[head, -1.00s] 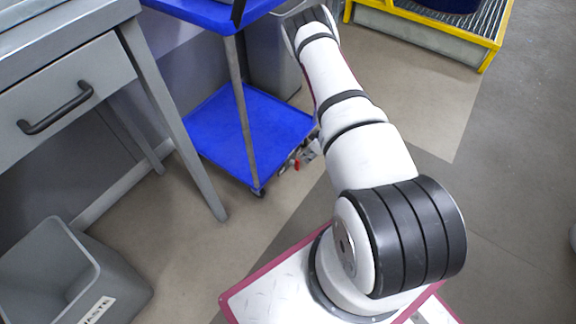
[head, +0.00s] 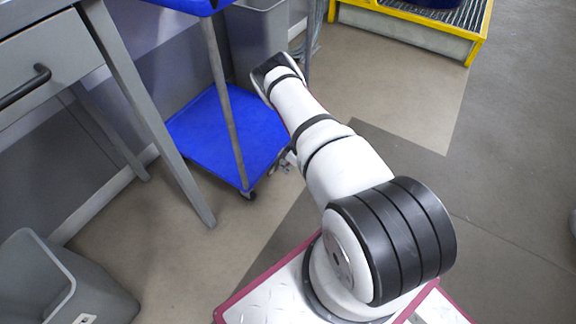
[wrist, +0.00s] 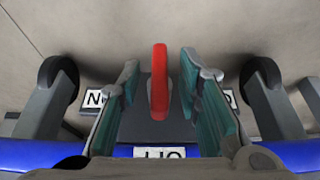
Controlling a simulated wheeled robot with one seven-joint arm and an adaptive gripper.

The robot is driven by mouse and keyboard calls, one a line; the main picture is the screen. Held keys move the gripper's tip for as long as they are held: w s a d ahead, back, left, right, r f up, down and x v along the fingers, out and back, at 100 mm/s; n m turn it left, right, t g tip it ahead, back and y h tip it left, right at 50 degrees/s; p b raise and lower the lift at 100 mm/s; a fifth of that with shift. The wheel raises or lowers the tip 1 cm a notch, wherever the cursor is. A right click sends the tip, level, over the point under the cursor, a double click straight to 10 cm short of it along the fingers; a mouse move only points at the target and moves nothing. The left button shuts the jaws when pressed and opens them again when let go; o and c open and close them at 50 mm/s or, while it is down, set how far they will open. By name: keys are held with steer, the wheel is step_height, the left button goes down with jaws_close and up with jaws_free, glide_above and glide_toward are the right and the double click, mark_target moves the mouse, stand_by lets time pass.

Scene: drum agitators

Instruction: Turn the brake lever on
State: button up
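The brake lever is a red bar (wrist: 160,82) on a dark grey mount, in the middle of the wrist view. My gripper (wrist: 160,72) has its two teal-padded fingers apart, one on each side of the lever. A gap shows on both sides, wider on the right, so neither finger appears to touch it.
Dark wheels (wrist: 58,80) flank the lever. A grey table with a drawer handle (head: 25,88) and a grey bin (head: 100,295) are at the left. A yellow-framed platform (head: 410,35) stands at the back.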

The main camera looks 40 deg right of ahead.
jaws_close()
